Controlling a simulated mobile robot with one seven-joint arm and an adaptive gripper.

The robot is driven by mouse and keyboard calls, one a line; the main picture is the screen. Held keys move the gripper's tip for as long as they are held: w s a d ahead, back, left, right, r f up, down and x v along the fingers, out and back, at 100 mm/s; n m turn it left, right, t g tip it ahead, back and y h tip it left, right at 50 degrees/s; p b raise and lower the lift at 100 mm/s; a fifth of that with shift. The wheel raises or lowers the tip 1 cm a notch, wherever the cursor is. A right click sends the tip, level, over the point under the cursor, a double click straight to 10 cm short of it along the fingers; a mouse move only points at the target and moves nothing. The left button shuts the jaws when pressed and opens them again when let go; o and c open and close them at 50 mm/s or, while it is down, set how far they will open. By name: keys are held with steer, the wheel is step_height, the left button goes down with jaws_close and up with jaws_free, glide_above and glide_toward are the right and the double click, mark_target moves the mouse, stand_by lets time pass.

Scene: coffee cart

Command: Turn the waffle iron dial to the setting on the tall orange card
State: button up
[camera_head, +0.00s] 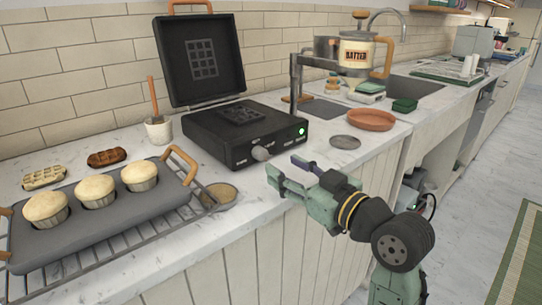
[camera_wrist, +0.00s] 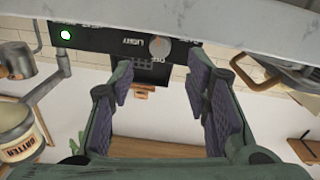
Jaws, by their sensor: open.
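The black waffle iron (camera_head: 225,145) stands on the counter with its lid raised. Its light grey dial (camera_head: 261,153) is on the front panel, left of a lit green lamp (camera_head: 301,132). In the upside-down wrist view the dial (camera_wrist: 159,47) shows an orange mark, and a "LIGHT" label is readable beside it. My gripper (camera_head: 283,168) is open and empty in front of the panel, apart from the dial. In the wrist view the dial appears beyond the gap between the fingers (camera_wrist: 160,78). I cannot make out a tall orange card in either view.
A muffin pan (camera_head: 105,222) on a wire rack and two waffles lie at the left. The counter edge runs beneath my gripper.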

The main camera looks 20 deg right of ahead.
mark_target(264, 155)
steer(key=p+x, duration=0.1)
steer(key=x, duration=0.5)
steer(key=shift+w, duration=0.15)
jaws_close()
stand_by(0.4)
